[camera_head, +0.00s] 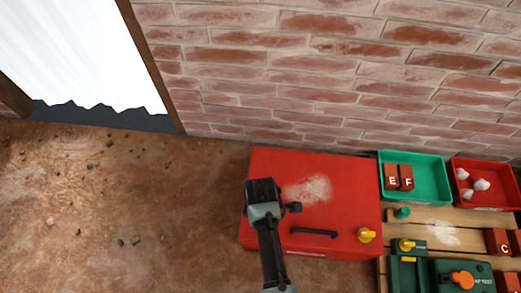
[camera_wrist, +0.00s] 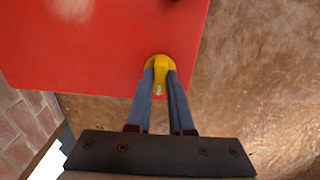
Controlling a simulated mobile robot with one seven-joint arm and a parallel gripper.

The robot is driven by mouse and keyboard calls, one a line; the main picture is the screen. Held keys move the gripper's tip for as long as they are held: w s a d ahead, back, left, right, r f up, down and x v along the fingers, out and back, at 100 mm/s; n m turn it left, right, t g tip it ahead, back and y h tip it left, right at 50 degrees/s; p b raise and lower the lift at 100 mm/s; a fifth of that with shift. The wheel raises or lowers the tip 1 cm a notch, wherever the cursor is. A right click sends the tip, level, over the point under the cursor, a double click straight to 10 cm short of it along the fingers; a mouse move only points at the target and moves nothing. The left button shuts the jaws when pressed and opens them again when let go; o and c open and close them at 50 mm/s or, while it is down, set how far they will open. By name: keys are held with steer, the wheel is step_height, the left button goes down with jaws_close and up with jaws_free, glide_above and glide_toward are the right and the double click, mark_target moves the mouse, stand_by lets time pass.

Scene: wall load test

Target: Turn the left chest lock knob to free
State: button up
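The red chest (camera_head: 335,190) stands against the brick wall, its lid closed, with a black handle (camera_head: 313,232) on its front edge. A yellow lock knob (camera_head: 366,235) shows at its right front corner in the head view. The left yellow knob (camera_wrist: 160,67) shows in the wrist view at the chest's edge, with its ridge between my two fingertips. My gripper (camera_wrist: 160,78) appears shut on that ridge, one finger on each side. In the head view my arm hides the left knob and my fingers. A small pale mark (camera_wrist: 158,90) sits below the knob.
Right of the chest are a green tray (camera_head: 430,196) with blocks E and F, a red tray (camera_head: 503,204) with pale lumps, and a wooden pallet (camera_head: 435,220) carrying green fixtures (camera_head: 470,284). Bare dirt floor (camera_head: 130,200) lies free to the left.

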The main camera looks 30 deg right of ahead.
jaws_close()
steer(key=shift+r+m+p, duration=0.1)
steer(key=shift+m+p, duration=0.2)
steer(key=shift+p, duration=0.1)
steer(key=shift+r+m+p, duration=0.1)
steer(key=shift+m+p, duration=0.8)
steer(key=shift+p, duration=0.1)
steer(key=m+p, duration=0.4)
steer(key=m, duration=0.2)
steer(key=m+p, duration=0.1)
steer(key=m, duration=0.3)
steer(key=shift+m, duration=0.4)
steer(key=m, duration=0.1)
steer(key=m+p, duration=0.1)
steer(key=m, duration=0.2)
steer(key=shift+f+m, duration=0.25)
steer(key=shift+m, duration=0.05)
